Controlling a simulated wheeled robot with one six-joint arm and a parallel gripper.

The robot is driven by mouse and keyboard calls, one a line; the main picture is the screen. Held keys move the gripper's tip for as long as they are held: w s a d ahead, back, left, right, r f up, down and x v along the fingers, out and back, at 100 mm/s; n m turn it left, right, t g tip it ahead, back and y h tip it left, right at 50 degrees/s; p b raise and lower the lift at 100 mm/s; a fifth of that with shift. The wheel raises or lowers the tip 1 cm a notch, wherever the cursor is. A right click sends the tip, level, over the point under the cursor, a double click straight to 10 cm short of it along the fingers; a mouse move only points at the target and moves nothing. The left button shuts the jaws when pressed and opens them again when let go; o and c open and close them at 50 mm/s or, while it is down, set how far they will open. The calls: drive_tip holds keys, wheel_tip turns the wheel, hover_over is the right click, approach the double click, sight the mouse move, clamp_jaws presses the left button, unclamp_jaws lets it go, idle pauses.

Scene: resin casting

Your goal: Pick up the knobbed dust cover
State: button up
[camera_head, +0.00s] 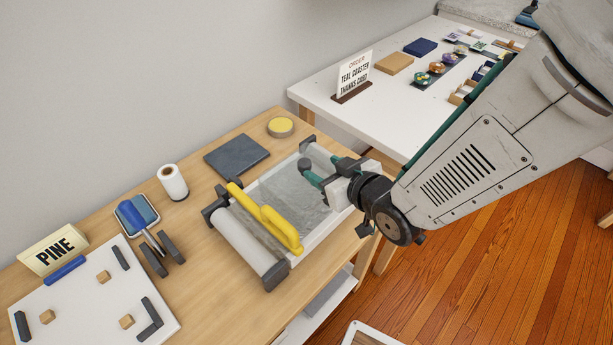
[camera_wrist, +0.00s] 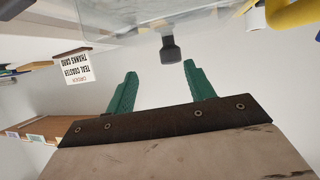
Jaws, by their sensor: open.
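The knobbed dust cover (camera_head: 283,190) looks like a clear, greyish box lid set over a white bed between two rollers on the wooden table. In the wrist view the clear cover (camera_wrist: 215,14) crosses the top edge, and its dark knob (camera_wrist: 168,48) sticks out toward me. My gripper (camera_wrist: 160,76) is open with its green fingers apart. The knob appears ahead of the gap, a little right of its middle, and no contact shows. In the head view my gripper (camera_head: 310,174) is beside the cover's right part and partly hides it.
A yellow-handled bar (camera_head: 265,217) lies across the near side of the bed, close to the cover. A dark slab (camera_head: 236,155), a yellow-topped tin (camera_head: 280,127) and a white roll (camera_head: 173,182) stand behind. A sign (camera_head: 354,75) stands on the white table.

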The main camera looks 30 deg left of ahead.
sight(307, 164)
drive_tip(key=x, duration=0.2)
drive_tip(key=s+x, duration=0.1)
drive_tip(key=x, duration=0.1)
drive_tip(key=a+x, duration=0.1)
drive_tip(key=x, duration=0.2)
drive_tip(key=shift+s+r, duration=0.15)
drive_tip(key=shift+r, duration=0.05)
drive_tip(key=shift+w+a+f, duration=0.2)
drive_tip(key=shift+w+a, duration=0.05)
drive_tip(key=shift+a, duration=0.2)
drive_tip(key=c, duration=1.1)
